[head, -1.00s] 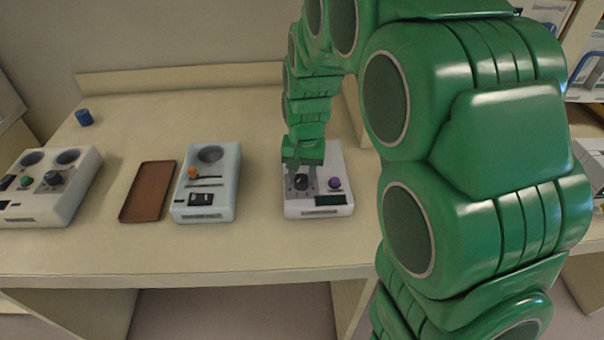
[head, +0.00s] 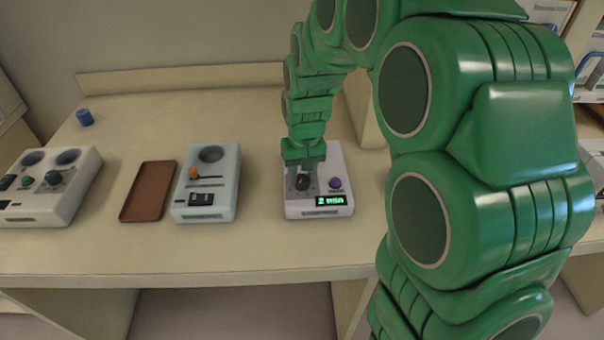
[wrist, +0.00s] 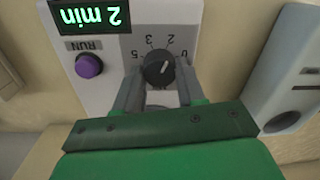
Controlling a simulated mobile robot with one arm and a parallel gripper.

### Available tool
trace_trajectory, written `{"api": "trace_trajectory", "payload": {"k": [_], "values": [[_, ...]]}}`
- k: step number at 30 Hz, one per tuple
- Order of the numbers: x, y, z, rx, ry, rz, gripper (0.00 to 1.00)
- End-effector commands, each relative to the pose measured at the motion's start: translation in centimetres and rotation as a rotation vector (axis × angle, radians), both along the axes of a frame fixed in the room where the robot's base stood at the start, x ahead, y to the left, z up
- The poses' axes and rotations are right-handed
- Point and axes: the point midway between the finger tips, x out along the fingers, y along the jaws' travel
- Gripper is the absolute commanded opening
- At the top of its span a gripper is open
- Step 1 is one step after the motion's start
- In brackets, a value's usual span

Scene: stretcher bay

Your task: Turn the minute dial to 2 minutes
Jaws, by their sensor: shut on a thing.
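The minute dial (wrist: 158,72) is a black knob with a white pointer line, on a white timer unit (wrist: 217,20) marked 0, 2, 3 and 5. In the wrist view, which shows the unit upside down, the pointer is toward the 2. The lit display (head: 331,200) reads "2 min" in green; it also shows in the wrist view (wrist: 90,15). My gripper (head: 304,182) points down at the unit with its grey fingers shut on the dial, one on each side. A purple RUN button (wrist: 89,65) sits beside the dial.
A pale blue device (head: 208,205) with an orange knob stands left of the timer unit. Further left are an empty brown tray (head: 148,192), a white control box (head: 60,200) and a blue cylinder (head: 85,117). Bare table (head: 240,250) lies in front.

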Motion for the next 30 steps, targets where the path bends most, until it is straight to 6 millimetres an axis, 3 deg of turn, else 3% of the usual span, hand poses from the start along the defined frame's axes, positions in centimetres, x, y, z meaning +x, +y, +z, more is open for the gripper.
{"api": "trace_trajectory", "payload": {"k": [2,3,8,20,30], "values": [[0.0,0.0,0.1,0.001,-0.001,-0.001,0.08],[0.0,0.0,0.1,0.001,-0.001,-0.001,0.4],[0.0,0.0,0.1,0.001,-0.001,-0.001,0.64],[0.1,0.0,0.4,0.001,-0.002,-0.002,0.64],[0.2,-0.2,4.4,0.002,-0.006,-0.001,0.64]]}}
